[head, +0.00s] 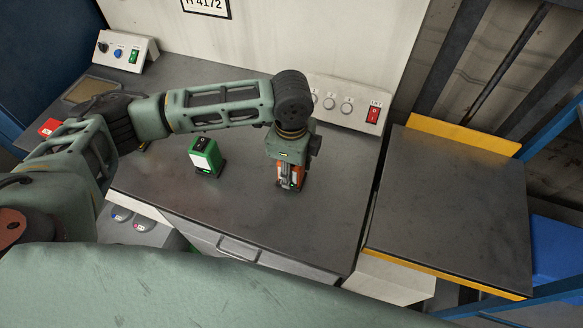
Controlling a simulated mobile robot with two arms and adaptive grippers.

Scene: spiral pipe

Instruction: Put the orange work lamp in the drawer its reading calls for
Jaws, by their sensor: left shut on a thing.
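My left gripper (290,182) points down over the dark worktop (330,230), right of its middle. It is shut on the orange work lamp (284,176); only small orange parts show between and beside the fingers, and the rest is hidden. I cannot tell whether the lamp touches the worktop. A drawer front with a bar handle (238,248) is below the worktop's front edge and looks closed. No reading of the lamp can be made out. My right gripper is not in view.
A green device with a white face (206,157) stands left of the gripper. A red item (49,127) lies at far left. Switch panels stand at back left (125,50) and behind the gripper (345,106). A yellow-edged side table (450,205) at right is empty.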

